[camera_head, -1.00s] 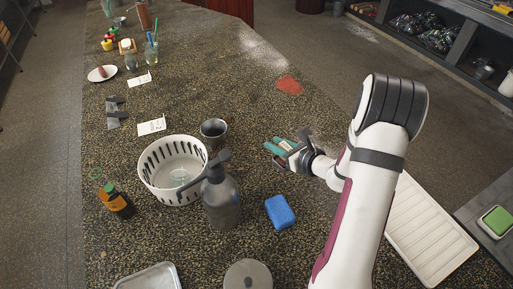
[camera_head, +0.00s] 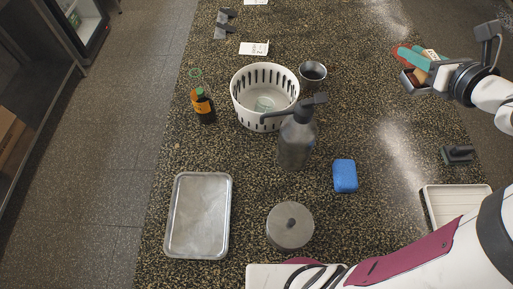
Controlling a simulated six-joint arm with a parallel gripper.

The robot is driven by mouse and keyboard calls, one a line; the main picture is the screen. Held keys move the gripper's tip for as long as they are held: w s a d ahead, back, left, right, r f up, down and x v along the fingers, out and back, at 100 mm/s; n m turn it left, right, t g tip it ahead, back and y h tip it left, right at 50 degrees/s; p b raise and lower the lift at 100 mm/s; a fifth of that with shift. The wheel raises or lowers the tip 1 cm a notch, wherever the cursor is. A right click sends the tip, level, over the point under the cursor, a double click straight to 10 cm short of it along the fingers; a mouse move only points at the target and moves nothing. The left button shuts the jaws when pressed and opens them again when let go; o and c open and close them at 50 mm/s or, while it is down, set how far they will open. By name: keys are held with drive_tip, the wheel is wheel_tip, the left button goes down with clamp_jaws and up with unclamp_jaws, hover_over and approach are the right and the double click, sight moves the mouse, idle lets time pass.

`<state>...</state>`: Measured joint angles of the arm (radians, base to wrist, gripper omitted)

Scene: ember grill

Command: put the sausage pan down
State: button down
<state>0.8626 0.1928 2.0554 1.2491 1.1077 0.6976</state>
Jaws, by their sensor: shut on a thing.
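My gripper (camera_head: 421,77) is at the upper right, over the right part of the speckled counter.
A grey cup (camera_head: 312,74), white basket (camera_head: 236,95), pump bottle (camera_head: 296,145) and blue sponge (camera_head: 345,176) stand left of my gripper. A metal tray (camera_head: 176,215), round lidded pot (camera_head: 290,228) and white tray (camera_head: 430,208) are nearer. The counter between sponge and gripper is mostly clear.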

drive_tip(key=w+a+n+g+y, duration=0.1)
drive_tip(key=w+a+n+y, duration=0.15)
drive_tip(key=a, duration=0.85)
drive_tip(key=w+a+n+y, duration=0.1)
drive_tip(key=w+a, duration=0.2)
drive_tip(key=a, duration=0.7)
drive_tip(key=s+a+n+g+y, duration=0.15)
drive_tip(key=s+a, duration=0.25)
drive_tip(key=a, duration=0.7)
drive_tip(key=s+a+n+g+y, duration=0.1)
drive_tip(key=s+a+n+y, duration=0.15)
drive_tip(key=a, duration=0.95)
drive_tip(key=shift+m+h, duration=0.35)
drive_tip(key=shift+m, duration=0.1)
drive_tip(key=f, duration=1.9)
drive_tip(key=d+f, duration=0.1)
drive_tip(key=f, duration=0.9)
drive_tip(key=shift+s+f, duration=0.1)
drive_tip(key=shift+s, duration=0.2)
drive_tip(key=c, duration=1.1)
unclamp_jaws()
drive_tip(key=shift+f, duration=0.15)
drive_tip(key=shift+c, duration=0.2)
drive_tip(key=o, duration=0.5)
drive_tip(key=shift+c, duration=0.2)
